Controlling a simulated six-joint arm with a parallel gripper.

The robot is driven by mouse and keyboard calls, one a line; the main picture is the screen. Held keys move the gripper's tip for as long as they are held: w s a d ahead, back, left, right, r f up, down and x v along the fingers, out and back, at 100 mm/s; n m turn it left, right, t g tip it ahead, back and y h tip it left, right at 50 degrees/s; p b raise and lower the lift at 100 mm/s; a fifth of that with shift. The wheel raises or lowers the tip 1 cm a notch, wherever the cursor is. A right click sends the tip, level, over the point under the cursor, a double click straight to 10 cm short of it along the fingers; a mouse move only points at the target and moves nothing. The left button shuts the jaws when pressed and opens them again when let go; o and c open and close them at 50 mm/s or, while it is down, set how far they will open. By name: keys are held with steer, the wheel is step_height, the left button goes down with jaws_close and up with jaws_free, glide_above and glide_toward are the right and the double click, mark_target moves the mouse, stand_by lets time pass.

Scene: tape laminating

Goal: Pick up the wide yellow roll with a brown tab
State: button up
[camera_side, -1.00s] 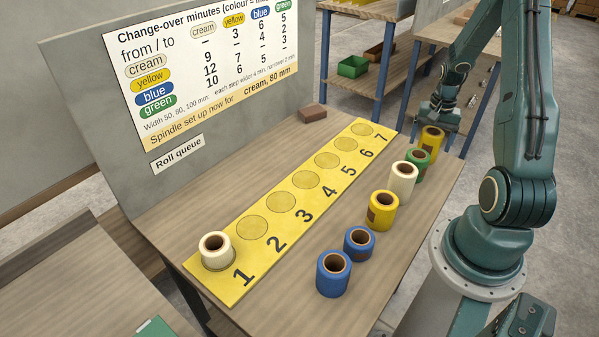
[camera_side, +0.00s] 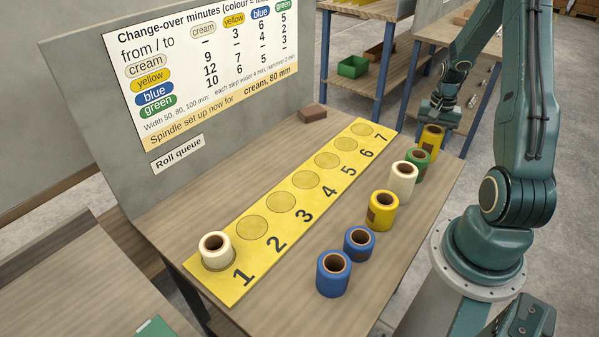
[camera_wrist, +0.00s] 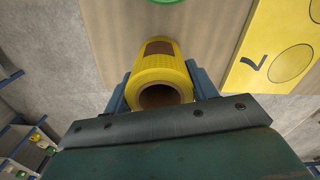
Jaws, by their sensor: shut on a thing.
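My gripper (camera_side: 440,112) is at the far right end of the table, shut on a yellow roll (camera_side: 432,141). In the wrist view this yellow roll (camera_wrist: 160,68) sits between my two blue fingers (camera_wrist: 160,86), its open core towards the camera and a brown tab on its side. A second yellow roll (camera_side: 382,214), also with a brown tab, stands upright on the table nearer the side camera. From the side view I cannot tell how far the held roll is off the table.
A green roll (camera_side: 418,172) and a cream roll (camera_side: 403,183) stand close to the held roll. Two blue rolls (camera_side: 333,278) (camera_side: 359,246) stand nearer. The yellow queue strip (camera_side: 262,262) has a cream roll (camera_side: 217,254) on spot 1; spots 2 to 7 are bare.

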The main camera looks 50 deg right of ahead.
step_height(320, 180, up, 20)
steer(key=shift+f, duration=0.25)
stand_by(0.3)
stand_by(0.5)
